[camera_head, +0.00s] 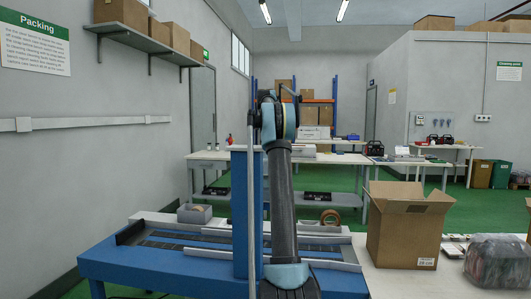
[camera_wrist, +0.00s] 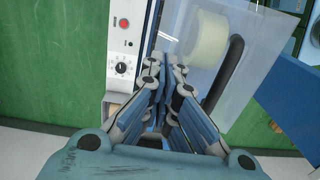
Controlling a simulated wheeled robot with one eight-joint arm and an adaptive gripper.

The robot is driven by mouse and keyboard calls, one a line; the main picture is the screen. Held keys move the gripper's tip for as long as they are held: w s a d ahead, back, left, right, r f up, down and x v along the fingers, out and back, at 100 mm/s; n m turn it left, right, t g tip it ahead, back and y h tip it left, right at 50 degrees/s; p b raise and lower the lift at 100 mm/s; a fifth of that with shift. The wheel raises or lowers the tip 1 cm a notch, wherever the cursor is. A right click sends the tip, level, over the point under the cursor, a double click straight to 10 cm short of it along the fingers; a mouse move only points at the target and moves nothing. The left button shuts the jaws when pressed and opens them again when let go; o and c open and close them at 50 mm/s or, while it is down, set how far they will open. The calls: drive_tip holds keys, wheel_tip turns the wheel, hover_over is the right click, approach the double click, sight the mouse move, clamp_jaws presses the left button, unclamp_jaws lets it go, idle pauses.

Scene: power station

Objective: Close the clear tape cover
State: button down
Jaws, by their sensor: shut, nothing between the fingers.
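In the wrist view, the clear cover (camera_wrist: 232,75) is a see-through pane at the upper right, standing at a tilt. A pale tape roll (camera_wrist: 208,38) shows through or beside it, with a dark curved bar lower down. My gripper (camera_wrist: 168,65) is shut and empty, its fingers pointing up the picture toward the machine, close to the pane's left side. I cannot tell whether it touches the pane. A white control panel (camera_wrist: 122,45) with a red button and a black knob is left of the fingers. In the head view, my arm hides the gripper, and I cannot make out the cover.
In the head view, a blue conveyor table (camera_head: 130,262) with metal rails lies ahead. A blue upright post (camera_head: 240,215) stands beside my arm. An open cardboard box (camera_head: 400,225) and a plastic-wrapped bundle (camera_head: 497,262) are on the right. Green floor (camera_wrist: 50,60) is clear at the wrist view's left.

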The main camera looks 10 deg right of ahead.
idle(0.4)
drive_tip(key=shift+r, duration=3.4)
drive_tip(key=s+a+r+t+h, duration=0.1)
drive_tip(key=s+a+r+t, duration=0.25)
drive_tip(key=s, duration=0.35)
drive_tip(key=s+a+r+t+h, duration=0.2)
drive_tip(key=s+r+t, duration=0.1)
drive_tip(key=s+r, duration=0.25)
drive_tip(key=x, duration=1.3)
drive_tip(key=shift+s+a+f, duration=0.1)
drive_tip(key=shift+s+f, duration=0.1)
drive_tip(key=shift+f, duration=0.35)
drive_tip(key=shift+w+g, duration=0.15)
drive_tip(key=shift+g, duration=0.1)
